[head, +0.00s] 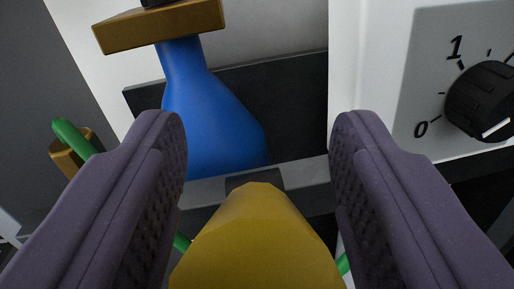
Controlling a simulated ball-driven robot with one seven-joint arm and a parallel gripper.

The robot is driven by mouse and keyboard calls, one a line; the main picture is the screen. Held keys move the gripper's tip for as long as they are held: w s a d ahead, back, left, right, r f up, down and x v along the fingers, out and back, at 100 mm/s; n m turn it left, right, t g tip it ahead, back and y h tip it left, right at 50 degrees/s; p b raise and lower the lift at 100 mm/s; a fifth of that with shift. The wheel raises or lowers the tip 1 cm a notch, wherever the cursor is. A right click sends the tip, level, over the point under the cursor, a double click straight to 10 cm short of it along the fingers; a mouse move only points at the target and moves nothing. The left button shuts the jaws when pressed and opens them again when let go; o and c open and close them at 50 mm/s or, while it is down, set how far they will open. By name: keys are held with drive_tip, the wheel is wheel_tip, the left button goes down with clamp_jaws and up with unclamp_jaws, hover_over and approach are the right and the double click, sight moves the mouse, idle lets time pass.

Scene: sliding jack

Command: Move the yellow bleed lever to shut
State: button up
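A yellow faceted part (258,245), which looks like the bleed lever, rises from the bottom edge in the middle of the head view. Its lower end is cut off by the frame. My gripper (262,135) is open, with its two purple-grey fingers on either side of the yellow part. Gaps show between the yellow part and both fingers, so it is not gripped. Any shut mark for the lever is not in view.
Behind stands a blue bottle-shaped body (208,115) with a brown block (160,25) on top. A white panel (385,60) at right carries a black knob (482,98) marked 0 and 1. A green rod (75,138) with a brown piece is at left.

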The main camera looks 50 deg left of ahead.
clamp_jaws()
